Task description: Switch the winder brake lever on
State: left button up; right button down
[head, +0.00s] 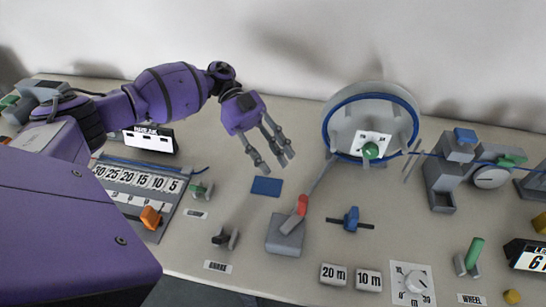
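My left gripper (275,162) hangs over the table left of the winder wheel, fingers apart and empty. It is apart from every lever. A lever with a red grip (302,206) stands tilted on a grey block (285,238), below and to the right of the gripper. A small bracket with a dark knob (222,238) is left of that block, with a label (217,266) in front that seems to read BRAKE. I cannot tell for sure which of the two is the winder brake lever. The winder wheel (341,117) with a blue rim stands at the back. My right gripper is not in view.
A blue pad (266,186) lies under my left gripper. A blue-knobbed slider (351,219) is right of the red lever. White blocks marked 20 m (333,274) and 10 m (368,280) sit at the front. A numbered board (125,205) is at left; grey machinery stands at right.

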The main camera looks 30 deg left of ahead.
aim_at(222, 239)
jog(key=k, duration=1)
